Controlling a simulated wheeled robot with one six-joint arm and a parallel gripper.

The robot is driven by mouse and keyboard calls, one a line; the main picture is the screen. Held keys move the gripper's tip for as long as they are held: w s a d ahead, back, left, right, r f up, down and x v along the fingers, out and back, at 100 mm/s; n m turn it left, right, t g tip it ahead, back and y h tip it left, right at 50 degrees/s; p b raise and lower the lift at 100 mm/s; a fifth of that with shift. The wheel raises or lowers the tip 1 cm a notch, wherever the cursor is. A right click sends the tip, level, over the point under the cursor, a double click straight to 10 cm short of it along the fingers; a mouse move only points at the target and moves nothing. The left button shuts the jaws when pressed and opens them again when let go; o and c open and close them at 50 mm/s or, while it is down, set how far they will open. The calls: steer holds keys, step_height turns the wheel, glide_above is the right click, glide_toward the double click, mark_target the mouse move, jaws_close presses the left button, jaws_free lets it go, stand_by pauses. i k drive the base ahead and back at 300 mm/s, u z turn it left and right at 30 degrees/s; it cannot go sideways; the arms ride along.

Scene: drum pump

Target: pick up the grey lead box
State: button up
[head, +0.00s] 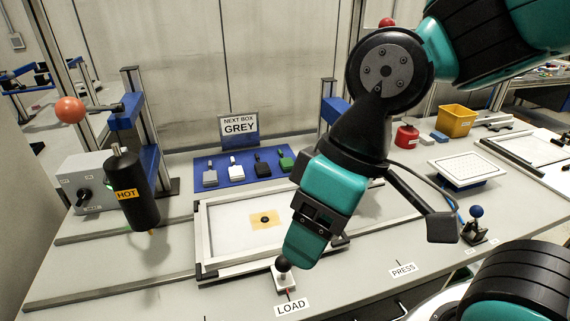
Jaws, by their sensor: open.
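The grey lead box (209,178) stands on the blue mat (180,180) at the back of the bench, leftmost in a row.
A sign (239,126) reads NEXT BOX GREY. A black HOT cylinder (131,190) hangs at left. A framed tray (205,250) lies before the mat. A black-knobbed lever (283,266) stands by LOAD. A yellow bin (455,121) stands at right.

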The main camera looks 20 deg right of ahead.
mark_target(210, 177)
steer(key=k, duration=1.3)
steer(key=u, duration=0.75)
steer(key=i, duration=1.85)
steer(key=z, duration=0.6)
